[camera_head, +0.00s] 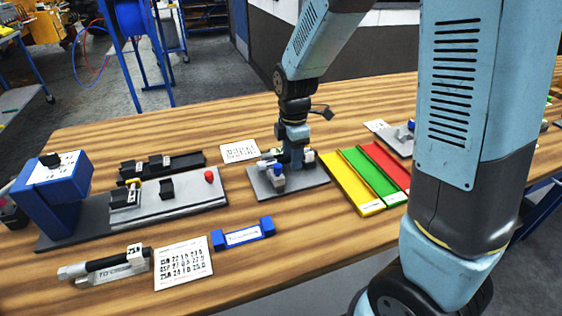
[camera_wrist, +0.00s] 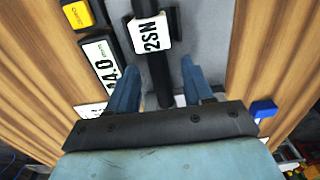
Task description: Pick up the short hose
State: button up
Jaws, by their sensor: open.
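A black hose (camera_wrist: 155,75) with a white tag reading 2SN (camera_wrist: 150,34) lies over a grey plate (camera_wrist: 215,35) in the wrist view. Another black hose (camera_head: 106,262) with a metal end and a white tag lies on a labelled support at the front left.
Yellow (camera_head: 350,185), green (camera_head: 368,175) and red (camera_head: 386,164) trays stand to the right. A blue labelled holder (camera_head: 243,235) and a printed card (camera_head: 183,263) lie in front.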

jog(key=shift+c, duration=0.3)
grip_shut()
jog(key=shift+r, duration=0.1)
